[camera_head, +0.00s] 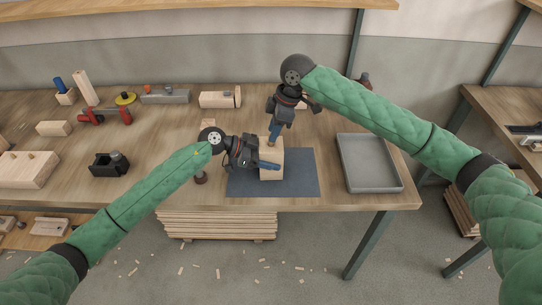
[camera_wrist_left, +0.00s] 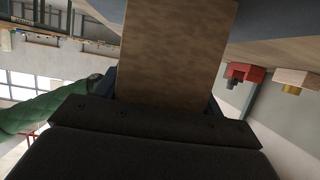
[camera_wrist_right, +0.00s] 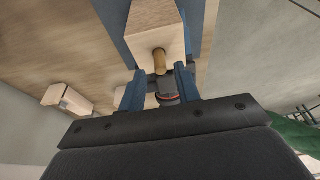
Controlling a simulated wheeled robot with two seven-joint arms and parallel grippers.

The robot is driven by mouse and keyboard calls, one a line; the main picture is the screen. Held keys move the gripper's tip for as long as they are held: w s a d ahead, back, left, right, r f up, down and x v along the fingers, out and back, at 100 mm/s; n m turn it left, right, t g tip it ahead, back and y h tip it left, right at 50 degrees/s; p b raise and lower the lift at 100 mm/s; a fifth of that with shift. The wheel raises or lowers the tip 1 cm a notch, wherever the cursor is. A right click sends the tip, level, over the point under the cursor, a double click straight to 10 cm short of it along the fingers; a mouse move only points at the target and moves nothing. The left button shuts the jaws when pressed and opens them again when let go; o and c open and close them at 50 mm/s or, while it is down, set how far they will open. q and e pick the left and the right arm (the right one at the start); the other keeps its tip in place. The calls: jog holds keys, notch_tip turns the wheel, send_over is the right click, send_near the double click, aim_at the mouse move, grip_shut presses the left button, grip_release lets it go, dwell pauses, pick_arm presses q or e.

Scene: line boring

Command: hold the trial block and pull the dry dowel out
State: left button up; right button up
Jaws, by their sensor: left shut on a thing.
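The pale wooden trial block (camera_head: 272,175) stands on the dark mat (camera_head: 303,180) near the table's front edge. My left gripper (camera_head: 268,164) is shut on it from the left, and its wood face fills the middle of the left wrist view (camera_wrist_left: 175,50). In the right wrist view the dry dowel (camera_wrist_right: 160,62) sticks out of the block's end (camera_wrist_right: 155,30). The right fingers (camera_wrist_right: 157,88) are apart, one on either side of the dowel's line. I cannot tell whether they touch it. The head view hides the dowel.
A grey tray (camera_head: 370,190) lies right of the mat. Another wooden block (camera_head: 219,100) lies at the back. The table between is mostly clear.

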jog(key=shift+x, duration=1.5)
grip_shut()
jog(key=shift+r, duration=1.2)
jog(key=shift+r, duration=3.1)
pick_arm(q)
jog(key=o, duration=1.3)
